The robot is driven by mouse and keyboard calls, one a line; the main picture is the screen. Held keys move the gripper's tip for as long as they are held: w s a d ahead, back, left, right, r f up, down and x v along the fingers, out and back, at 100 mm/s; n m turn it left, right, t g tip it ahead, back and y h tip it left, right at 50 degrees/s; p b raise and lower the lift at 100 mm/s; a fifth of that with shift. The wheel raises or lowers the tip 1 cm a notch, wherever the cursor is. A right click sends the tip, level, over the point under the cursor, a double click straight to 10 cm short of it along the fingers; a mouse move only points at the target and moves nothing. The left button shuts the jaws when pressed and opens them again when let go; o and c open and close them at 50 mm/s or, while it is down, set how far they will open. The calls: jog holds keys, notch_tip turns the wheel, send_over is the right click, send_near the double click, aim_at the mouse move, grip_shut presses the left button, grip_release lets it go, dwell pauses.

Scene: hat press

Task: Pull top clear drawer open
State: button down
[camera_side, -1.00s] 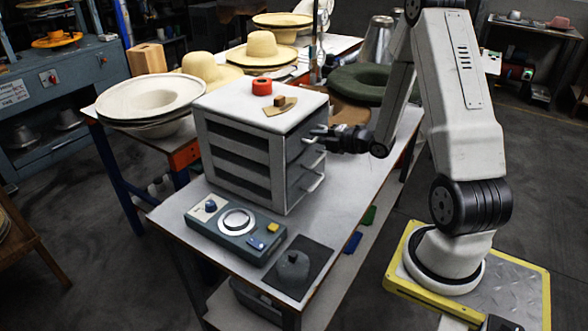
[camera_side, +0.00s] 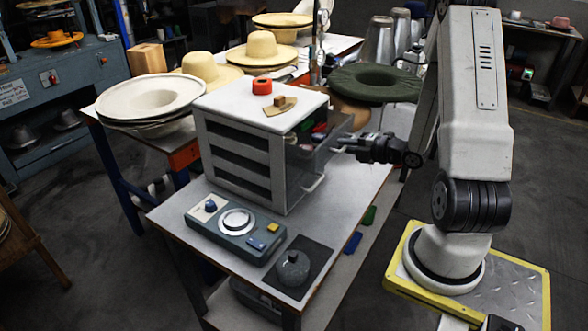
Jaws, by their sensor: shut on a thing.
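The top clear drawer (camera_side: 318,148) stands pulled out from the right side of the white cabinet (camera_side: 268,178). Its walls are see-through, and red, green and blue items show inside near the cabinet. My gripper (camera_side: 346,144) is at the drawer's outer front, shut on its handle. The handle itself is mostly hidden by the fingers. Below, a lower drawer's pale handle (camera_side: 316,184) shows, and that drawer looks closed.
A red ring (camera_side: 262,86) and a small brown block (camera_side: 280,101) on a tan piece sit on the cabinet top. A control box (camera_side: 235,226) and a dark mat (camera_side: 310,276) with a grey knobbed object (camera_side: 293,268) lie in front. A green hat (camera_side: 374,83) is behind the drawer.

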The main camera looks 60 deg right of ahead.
jog(key=c, duration=1)
grip_release()
jog(key=shift+o, duration=0.3)
jog(key=shift+r, duration=0.1)
